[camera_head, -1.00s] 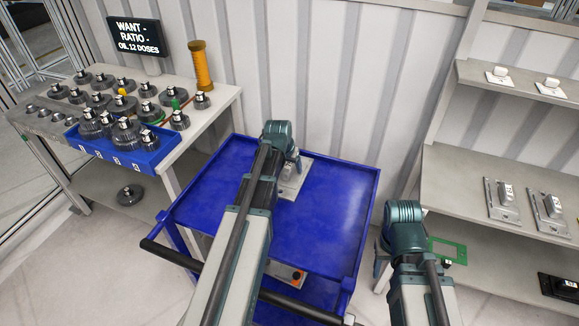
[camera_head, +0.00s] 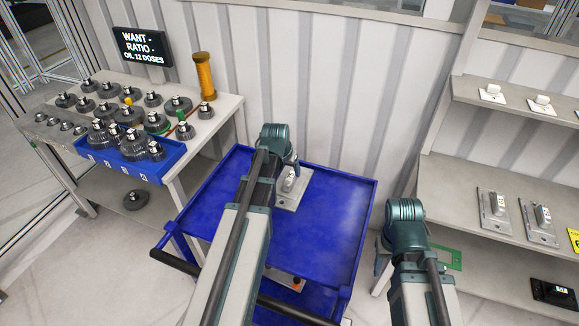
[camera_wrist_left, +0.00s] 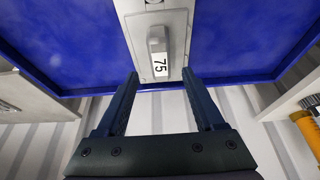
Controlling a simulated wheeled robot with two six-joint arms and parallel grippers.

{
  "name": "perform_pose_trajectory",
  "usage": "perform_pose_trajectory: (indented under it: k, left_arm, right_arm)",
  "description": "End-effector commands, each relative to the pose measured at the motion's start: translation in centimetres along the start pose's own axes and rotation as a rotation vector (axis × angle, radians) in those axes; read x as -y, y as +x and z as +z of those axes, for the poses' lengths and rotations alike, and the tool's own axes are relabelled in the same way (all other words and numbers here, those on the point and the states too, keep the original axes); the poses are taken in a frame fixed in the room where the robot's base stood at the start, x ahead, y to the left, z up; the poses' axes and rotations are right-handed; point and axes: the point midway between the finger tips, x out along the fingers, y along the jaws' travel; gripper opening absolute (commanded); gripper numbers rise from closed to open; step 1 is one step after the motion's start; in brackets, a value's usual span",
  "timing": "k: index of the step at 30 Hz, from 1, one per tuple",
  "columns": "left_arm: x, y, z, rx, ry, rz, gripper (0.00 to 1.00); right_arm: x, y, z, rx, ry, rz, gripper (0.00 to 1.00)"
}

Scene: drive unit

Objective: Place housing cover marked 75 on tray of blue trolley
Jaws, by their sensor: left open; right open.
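The housing cover marked 75 (camera_head: 291,190) is a grey plate with a raised handle. It lies on the tray of the blue trolley (camera_head: 325,220), near the back edge. My right gripper (camera_head: 382,262) is open and empty between the trolley and the shelf.
A shelf unit (camera_head: 470,200) at right holds more covers and a green frame (camera_head: 447,257). A table at left carries gears, a blue bin (camera_head: 130,160), an orange cylinder (camera_head: 204,75) and a sign (camera_head: 143,45). The rest of the trolley tray is clear.

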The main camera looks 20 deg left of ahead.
Motion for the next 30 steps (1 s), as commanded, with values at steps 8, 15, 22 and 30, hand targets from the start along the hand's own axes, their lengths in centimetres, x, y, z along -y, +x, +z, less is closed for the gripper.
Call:
perform_pose_trajectory:
  k: [8,15,22,30]
  left_arm:
    - [0.0,-4.6,-0.1,0.000,-0.001,0.000,0.70]
    - [0.0,-5.0,0.0,0.000,0.000,0.000,0.70]
    - [-2.1,-5.0,0.8,0.024,0.025,0.011,0.70]
    - [-15.7,-7.2,9.0,0.227,0.214,0.039,0.70]
  right_arm:
    - [-0.4,-4.2,0.2,0.000,0.000,0.000,0.50]
    - [-0.4,-4.6,0.3,0.000,-0.001,0.000,0.50]
    - [-0.4,-4.5,0.3,0.000,-0.001,0.000,0.50]
    - [-0.4,-4.5,0.3,0.000,-0.001,0.000,0.50]
